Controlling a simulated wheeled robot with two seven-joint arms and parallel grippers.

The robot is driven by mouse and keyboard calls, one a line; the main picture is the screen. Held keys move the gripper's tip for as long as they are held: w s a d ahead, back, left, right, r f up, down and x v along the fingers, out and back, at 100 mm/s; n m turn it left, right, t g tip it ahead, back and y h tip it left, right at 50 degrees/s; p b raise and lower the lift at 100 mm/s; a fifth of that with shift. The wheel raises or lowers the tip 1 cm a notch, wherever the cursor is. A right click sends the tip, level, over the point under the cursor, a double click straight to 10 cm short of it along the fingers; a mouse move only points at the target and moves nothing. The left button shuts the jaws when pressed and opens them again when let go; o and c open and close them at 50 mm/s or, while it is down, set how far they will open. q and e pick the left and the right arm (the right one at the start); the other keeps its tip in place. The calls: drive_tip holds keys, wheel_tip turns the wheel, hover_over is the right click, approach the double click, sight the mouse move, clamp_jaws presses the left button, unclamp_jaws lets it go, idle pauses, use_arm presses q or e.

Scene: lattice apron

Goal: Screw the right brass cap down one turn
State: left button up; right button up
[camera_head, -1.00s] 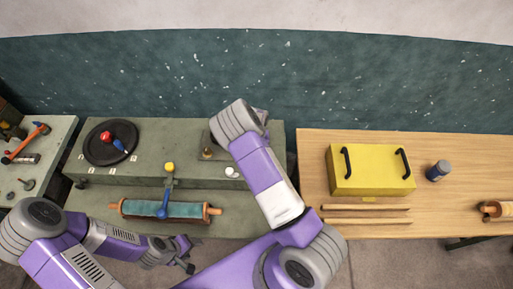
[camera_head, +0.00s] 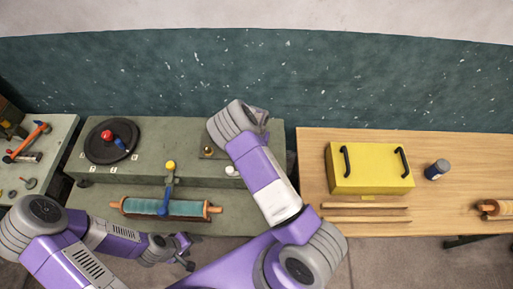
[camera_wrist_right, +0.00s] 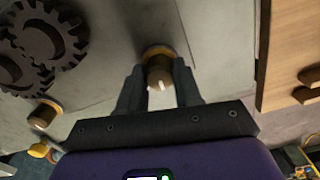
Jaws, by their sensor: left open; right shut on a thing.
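In the right wrist view, the fingers of my right gripper (camera_wrist_right: 160,88) are shut on the right brass cap (camera_wrist_right: 158,70). The cap has a white mark on its side and a brass flange at its base on the grey-green surface. In the head view my right wrist and forearm hide this cap. A second brass cap (camera_wrist_right: 43,115) stands to the left in the wrist view; a brass cap (camera_head: 207,150) also shows beside my right forearm in the head view. My left gripper (camera_head: 183,252) is open and empty, low in front of the bench.
Dark toothed gears (camera_wrist_right: 45,45) lie left of the held cap. The bench also bears a black disc (camera_head: 111,142), a yellow-knobbed lever (camera_head: 171,166) and a teal roller (camera_head: 190,208). A yellow box (camera_head: 370,175) and wooden rods (camera_head: 365,212) are on the wooden table at right.

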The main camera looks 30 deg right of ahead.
drive_tip(key=o, duration=1)
drive_tip(key=shift+o, duration=0.2)
drive_tip(key=shift+r, duration=0.1)
wheel_tip(320, 180, up, 7)
drive_tip(key=shift+r, duration=0.2)
